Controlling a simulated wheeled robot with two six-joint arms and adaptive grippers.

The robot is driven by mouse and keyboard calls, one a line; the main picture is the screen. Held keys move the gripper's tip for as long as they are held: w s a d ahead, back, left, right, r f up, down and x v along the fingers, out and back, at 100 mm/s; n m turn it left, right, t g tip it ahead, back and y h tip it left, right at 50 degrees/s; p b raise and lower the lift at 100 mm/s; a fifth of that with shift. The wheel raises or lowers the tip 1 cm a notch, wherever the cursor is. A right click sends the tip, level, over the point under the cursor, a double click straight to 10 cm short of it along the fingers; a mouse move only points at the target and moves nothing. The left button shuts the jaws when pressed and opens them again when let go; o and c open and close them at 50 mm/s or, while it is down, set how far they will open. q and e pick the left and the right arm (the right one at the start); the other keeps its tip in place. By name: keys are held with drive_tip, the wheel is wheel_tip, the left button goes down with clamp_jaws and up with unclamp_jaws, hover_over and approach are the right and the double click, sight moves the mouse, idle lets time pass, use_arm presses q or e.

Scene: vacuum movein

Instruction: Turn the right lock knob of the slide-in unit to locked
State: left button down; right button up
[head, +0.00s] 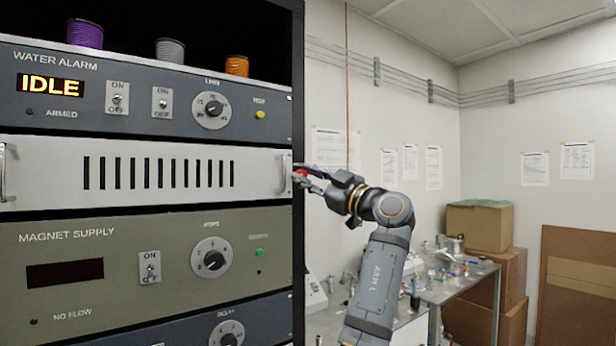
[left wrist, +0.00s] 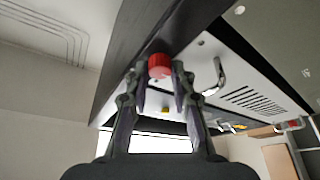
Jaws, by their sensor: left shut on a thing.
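The slide-in unit (head: 60,165) is a white panel with a row of dark slots, in the rack between the water alarm and the magnet supply; it also shows in the left wrist view (left wrist: 225,75). The right lock knob (left wrist: 160,66) is a red cylinder by the dark rack post; only a little red shows in the head view. My left gripper (head: 302,173) is at the panel's right end, its fingers shut on the red knob, as the left wrist view (left wrist: 159,76) shows. The knob's marking cannot be read. My right gripper is not in view.
A metal handle (left wrist: 219,76) stands out from the panel close to my left fingers. The dark rack post (head: 298,80) is beside the gripper. A cluttered bench (head: 465,282) and cardboard boxes (head: 480,228) stand behind my arm at the right.

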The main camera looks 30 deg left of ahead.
use_arm(q)
drive_tip(key=c, duration=1.5)
unclamp_jaws()
drive_tip(key=o, duration=0.4)
drive_tip(key=shift+w+a+f, duration=0.1)
drive_tip(key=shift+a, duration=0.05)
drive_tip(key=v, duration=1.2)
